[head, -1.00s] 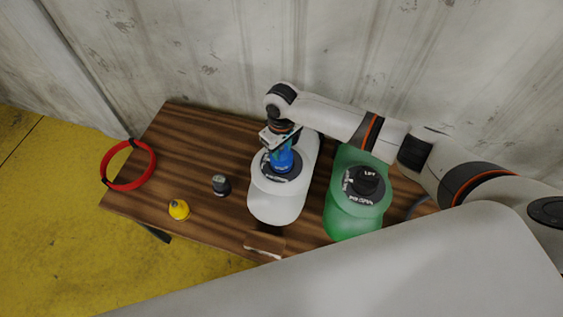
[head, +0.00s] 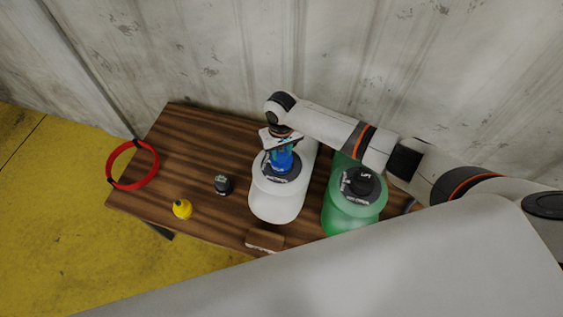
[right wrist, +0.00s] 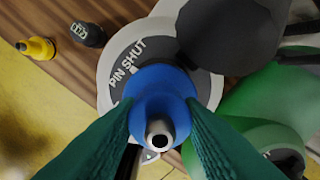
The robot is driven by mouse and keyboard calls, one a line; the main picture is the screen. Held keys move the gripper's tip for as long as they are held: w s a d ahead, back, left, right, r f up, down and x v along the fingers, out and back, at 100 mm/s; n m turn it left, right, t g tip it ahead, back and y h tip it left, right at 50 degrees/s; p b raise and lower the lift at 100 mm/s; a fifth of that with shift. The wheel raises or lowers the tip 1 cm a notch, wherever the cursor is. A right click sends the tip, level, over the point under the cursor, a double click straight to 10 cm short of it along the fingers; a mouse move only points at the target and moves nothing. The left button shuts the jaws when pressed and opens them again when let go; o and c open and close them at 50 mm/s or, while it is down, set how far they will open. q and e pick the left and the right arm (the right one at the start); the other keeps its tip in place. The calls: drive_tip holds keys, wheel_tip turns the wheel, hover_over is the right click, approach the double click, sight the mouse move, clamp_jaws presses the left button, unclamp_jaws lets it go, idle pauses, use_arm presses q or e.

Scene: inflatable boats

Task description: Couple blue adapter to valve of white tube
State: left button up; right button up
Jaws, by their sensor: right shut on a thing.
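The white tube (head: 278,208) lies on the wooden table with a dark round valve plate (head: 294,174) on top. In the right wrist view the plate (right wrist: 124,77) carries the words "PIN SHUT". The blue adapter (head: 279,160) stands over this plate. My right gripper (head: 281,150) is shut on the blue adapter, with green fingers on both sides of it in the right wrist view (right wrist: 160,128). The adapter's metal nozzle faces that camera. Its lower end is hidden, so I cannot tell whether it is seated in the valve. My left gripper is not in view.
A green tube (head: 345,216) with a dark valve lies just right of the white one. A wall stands behind.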

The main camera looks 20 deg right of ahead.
drive_tip(key=shift+r+m+p, duration=0.15)
drive_tip(key=shift+m+p, duration=0.45)
drive_tip(key=shift+p, duration=0.15)
drive_tip(key=shift+m+p, duration=0.7)
drive_tip(key=shift+m, duration=0.5)
drive_tip(key=shift+f+m, duration=0.2)
drive_tip(key=shift+m, duration=0.1)
drive_tip(key=shift+p, duration=0.35)
